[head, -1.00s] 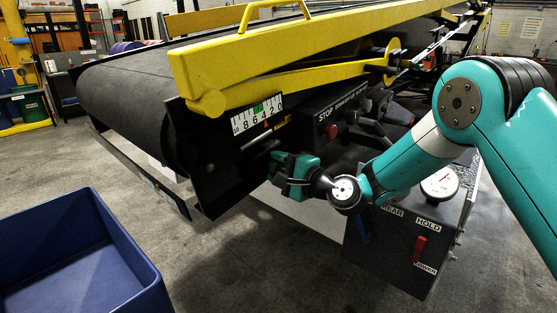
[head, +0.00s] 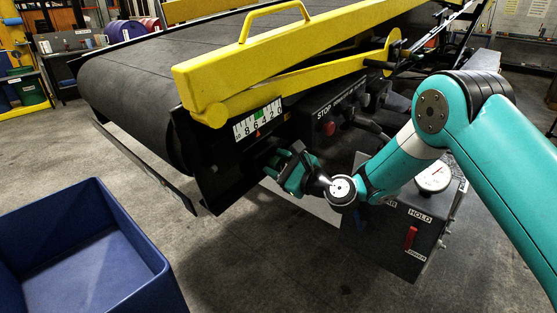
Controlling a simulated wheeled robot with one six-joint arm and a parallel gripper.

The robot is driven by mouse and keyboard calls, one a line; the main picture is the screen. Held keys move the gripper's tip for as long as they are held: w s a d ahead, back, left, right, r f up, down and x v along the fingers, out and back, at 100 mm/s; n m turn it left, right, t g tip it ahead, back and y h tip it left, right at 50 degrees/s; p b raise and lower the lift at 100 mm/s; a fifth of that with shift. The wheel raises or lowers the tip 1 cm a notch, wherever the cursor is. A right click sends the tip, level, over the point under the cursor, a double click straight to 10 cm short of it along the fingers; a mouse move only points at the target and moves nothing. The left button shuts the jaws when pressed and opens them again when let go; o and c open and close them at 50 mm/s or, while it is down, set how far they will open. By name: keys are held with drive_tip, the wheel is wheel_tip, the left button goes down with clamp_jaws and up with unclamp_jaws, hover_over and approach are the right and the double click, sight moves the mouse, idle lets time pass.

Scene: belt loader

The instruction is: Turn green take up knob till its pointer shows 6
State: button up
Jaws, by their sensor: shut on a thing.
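My gripper (head: 285,170) is at the side of the loader's front end, below the scale. It is shut on the green take up knob, which the gripper mostly hides. A white scale plate (head: 244,131) marked 10 to 0, with a green band, sits above and left of the gripper. The small red pointer (head: 257,133) stands under the scale, close to the 6. It is too small to read its exact place.
The black belt (head: 135,95) and yellow rail (head: 290,48) lie above and behind the gripper. A red stop button (head: 329,129) and dark levers are close on the right. A control box with a red lever (head: 410,238) is below my arm. A blue bin (head: 140,240) stands front left.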

drive_tip(key=shift+f+m, duration=0.1)
drive_tip(key=shift+m, duration=0.2)
drive_tip(key=o, duration=0.9)
drive_tip(key=shift+b+v, duration=6.6)
drive_tip(key=shift+v, duration=2.1)
